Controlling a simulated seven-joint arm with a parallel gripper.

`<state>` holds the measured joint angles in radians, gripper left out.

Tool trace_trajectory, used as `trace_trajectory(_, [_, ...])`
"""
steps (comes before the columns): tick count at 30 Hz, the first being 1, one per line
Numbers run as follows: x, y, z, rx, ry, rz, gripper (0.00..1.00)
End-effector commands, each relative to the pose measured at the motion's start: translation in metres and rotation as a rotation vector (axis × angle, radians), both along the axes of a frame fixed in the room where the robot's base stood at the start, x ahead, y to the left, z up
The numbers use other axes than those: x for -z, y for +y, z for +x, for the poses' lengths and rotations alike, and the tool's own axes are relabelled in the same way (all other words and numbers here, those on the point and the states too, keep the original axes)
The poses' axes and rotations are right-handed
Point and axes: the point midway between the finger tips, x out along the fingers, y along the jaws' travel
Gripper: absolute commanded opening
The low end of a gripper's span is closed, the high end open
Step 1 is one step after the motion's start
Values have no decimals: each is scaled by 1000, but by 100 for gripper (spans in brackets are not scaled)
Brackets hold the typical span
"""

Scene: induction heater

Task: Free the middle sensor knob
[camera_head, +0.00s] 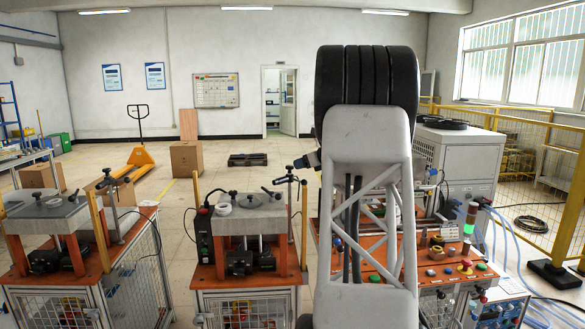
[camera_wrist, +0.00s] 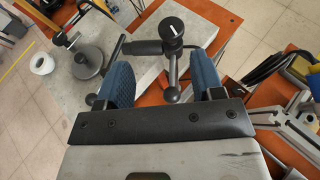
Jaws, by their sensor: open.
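In the wrist view, a black round knob (camera_wrist: 172,29) with a white mark on top sits at the end of a dark horizontal sensor body (camera_wrist: 141,47). A thin lever with a black ball end (camera_wrist: 172,95) runs from below the knob toward me. My gripper (camera_wrist: 163,62) is open, with one blue ribbed finger on each side of the lever. The ball appears between the fingers, apart from both; its depth relative to them is hard to judge. In the head view, the middle sensor stand (camera_head: 290,185) rises beside the middle station, and my arm hides most of the gripper.
The grey plate (camera_wrist: 60,102) of the station lies below, carrying a black round fixture (camera_wrist: 86,60) and a white ring (camera_wrist: 42,65). Cables and an aluminium frame (camera_wrist: 300,125) are at the right. A similar station (camera_head: 75,225) stands at the left.

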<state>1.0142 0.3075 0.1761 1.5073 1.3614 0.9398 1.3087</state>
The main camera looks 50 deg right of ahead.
Motion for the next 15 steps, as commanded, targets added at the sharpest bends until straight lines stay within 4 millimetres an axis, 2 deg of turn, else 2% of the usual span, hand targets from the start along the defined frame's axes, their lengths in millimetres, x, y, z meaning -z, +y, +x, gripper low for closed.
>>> trace_trajectory(4, [2, -13, -4, 23, -12, 22, 61])
trace_trajectory(15, [2, -13, -3, 24, -12, 23, 61])
